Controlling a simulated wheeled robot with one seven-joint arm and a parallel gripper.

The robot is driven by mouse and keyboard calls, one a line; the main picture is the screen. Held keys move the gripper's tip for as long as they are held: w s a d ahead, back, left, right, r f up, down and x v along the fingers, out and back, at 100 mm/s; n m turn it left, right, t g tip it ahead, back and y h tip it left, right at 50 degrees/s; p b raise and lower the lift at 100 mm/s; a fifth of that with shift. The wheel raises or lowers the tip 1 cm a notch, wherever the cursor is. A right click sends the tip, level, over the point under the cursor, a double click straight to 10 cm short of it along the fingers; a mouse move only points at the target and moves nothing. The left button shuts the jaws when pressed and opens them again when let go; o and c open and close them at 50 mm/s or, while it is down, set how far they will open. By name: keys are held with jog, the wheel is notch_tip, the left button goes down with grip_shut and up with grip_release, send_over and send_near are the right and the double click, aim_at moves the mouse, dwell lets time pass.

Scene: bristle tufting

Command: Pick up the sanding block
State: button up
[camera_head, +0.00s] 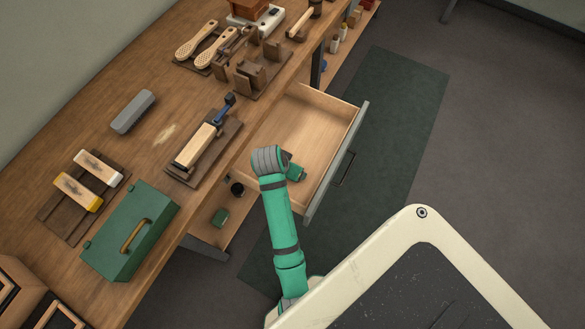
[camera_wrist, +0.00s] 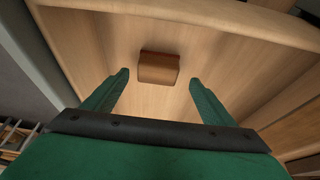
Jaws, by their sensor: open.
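A small brown block with a darker top, which looks like the sanding block (camera_wrist: 158,70), lies on the floor of the open drawer in the wrist view. My gripper (camera_wrist: 158,78) is open, with one finger toward each side of the block and a gap on both sides. The block appears beyond the fingertips, not touched. In the head view my gripper (camera_head: 296,173) is over the drawer (camera_head: 312,125), and the block is hidden there behind my arm.
The drawer's walls and front panel (camera_head: 337,165) surround the block. The wooden bench (camera_head: 110,95) beside it holds a grey block (camera_head: 133,111), a green box (camera_head: 130,235), brushes (camera_head: 197,39) and a clamped piece (camera_head: 196,145). The drawer floor around the block is clear.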

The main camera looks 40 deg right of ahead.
jog(key=shift+d+x, duration=0.1)
jog(key=shift+x, duration=1.1)
jog(key=shift+d+x, duration=0.15)
jog(key=shift+x, duration=1.05)
jog(key=shift+s+r, duration=0.1)
jog(key=shift+s, duration=0.05)
jog(key=c, duration=1.3)
jog(key=shift+o, duration=0.2)
notch_tip(320, 180, up, 10)
jog(key=shift+r, duration=0.1)
